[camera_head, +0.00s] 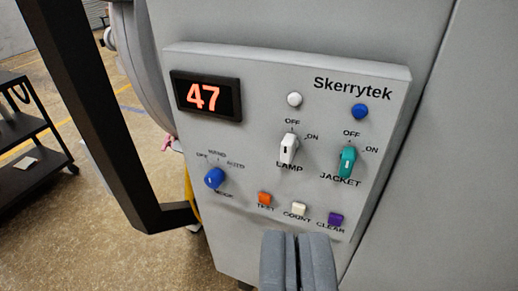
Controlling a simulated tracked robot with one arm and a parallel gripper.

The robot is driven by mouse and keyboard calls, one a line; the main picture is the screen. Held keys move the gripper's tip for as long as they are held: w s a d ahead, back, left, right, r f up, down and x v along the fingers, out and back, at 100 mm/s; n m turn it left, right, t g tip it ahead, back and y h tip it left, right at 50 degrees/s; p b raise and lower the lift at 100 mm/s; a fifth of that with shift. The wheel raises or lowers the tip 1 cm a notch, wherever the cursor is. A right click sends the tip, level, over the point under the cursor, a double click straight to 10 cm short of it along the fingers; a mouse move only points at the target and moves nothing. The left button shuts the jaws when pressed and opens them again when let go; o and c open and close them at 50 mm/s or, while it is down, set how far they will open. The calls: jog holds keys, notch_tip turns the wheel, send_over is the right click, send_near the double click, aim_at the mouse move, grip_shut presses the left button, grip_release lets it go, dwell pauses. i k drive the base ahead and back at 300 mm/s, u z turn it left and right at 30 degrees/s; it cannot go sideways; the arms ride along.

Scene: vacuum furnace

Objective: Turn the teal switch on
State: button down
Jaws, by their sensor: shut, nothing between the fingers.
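The teal switch (347,161) is on the right of the grey Skerrytek panel (250,80), above the label JACKET. OFF is printed above it and ON to its upper right. Its handle stands roughly upright, with its upper end towards OFF. My gripper (296,238) is at the bottom of the view, shut and empty. It appears below and left of the teal switch, by the panel's lower edge. I cannot tell how far its tips are from the panel.
A white LAMP switch (288,149) is left of the teal one. Orange TEST (265,198), cream COUNT (300,208) and purple CLEAR (336,219) buttons lie below. A blue MODE knob (214,178) and red 47 display (206,96) are at left. A black frame (95,110) stands further left.

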aim_at(348, 156)
jog(key=k, duration=1.3)
jog(key=u, duration=0.55)
jog(key=i, duration=1.55)
jog(key=z, duration=0.6)
